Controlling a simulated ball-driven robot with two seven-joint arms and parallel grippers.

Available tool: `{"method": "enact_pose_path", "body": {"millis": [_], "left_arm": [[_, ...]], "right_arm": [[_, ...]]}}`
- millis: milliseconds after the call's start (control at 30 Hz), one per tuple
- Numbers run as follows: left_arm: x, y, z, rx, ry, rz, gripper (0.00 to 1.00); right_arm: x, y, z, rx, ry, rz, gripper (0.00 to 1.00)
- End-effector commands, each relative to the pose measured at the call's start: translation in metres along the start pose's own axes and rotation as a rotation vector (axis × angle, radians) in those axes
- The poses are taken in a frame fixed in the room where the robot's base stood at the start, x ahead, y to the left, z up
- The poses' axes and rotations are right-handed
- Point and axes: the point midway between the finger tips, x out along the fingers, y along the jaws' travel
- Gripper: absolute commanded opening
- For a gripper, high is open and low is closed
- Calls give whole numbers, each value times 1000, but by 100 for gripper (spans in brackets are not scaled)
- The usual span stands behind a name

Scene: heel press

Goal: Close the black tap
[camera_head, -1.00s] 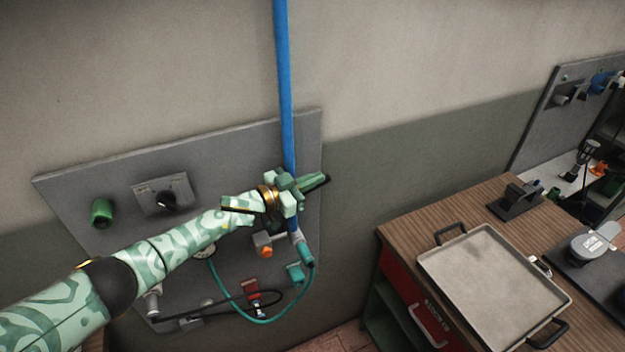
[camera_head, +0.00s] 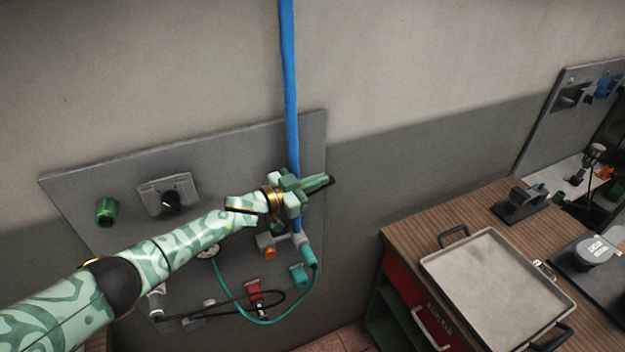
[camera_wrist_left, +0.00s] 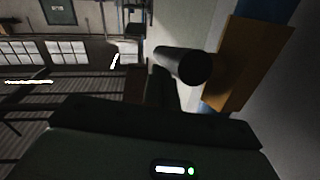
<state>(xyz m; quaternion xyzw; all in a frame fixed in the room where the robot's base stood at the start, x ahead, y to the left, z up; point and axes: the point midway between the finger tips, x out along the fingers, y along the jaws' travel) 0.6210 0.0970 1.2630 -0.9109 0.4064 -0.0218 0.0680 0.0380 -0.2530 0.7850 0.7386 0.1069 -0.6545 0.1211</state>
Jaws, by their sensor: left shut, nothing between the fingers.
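The black tap's handle shows as a small dark end (camera_head: 332,181) just past my left fingertips, beside the blue pipe on the grey wall panel. The rest of it is hidden behind my gripper. In the left wrist view a black rounded bar (camera_wrist_left: 188,66), likely this handle, stands close ahead of my gripper beside a yellow-brown block. My left gripper (camera_head: 322,183) is shut and empty, in front of the blue pipe, with its fingers pointing right. I cannot tell whether it touches the handle. My right gripper is out of view.
The blue pipe (camera_head: 289,90) runs down the grey panel (camera_head: 85,180). A wooden bench (camera_head: 405,235) with a metal tray (camera_head: 490,275) stands right.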

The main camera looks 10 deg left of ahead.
Motion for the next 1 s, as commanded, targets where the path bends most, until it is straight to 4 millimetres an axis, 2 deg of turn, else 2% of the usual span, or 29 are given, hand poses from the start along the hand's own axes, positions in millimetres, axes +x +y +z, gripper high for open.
{"method": "enact_pose_path", "body": {"millis": [167,333,367,500,700,833,1000], "left_arm": [[-3,-3,-17,0,0,-1,0],[-11,-10,-49,-1,0,-4,0],[-21,-12,-46,2,-1,-5,0],[-52,-11,-56,2,-2,-3,0],[-84,-12,-71,1,-2,-3,0],[-95,-12,-76,0,-1,-3,0],[-99,-12,-80,-1,0,-2,0]], "right_arm": [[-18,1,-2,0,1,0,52],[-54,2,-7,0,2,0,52],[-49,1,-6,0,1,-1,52],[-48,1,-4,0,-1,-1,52],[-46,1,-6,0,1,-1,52],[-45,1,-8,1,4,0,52],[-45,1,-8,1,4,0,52]]}}
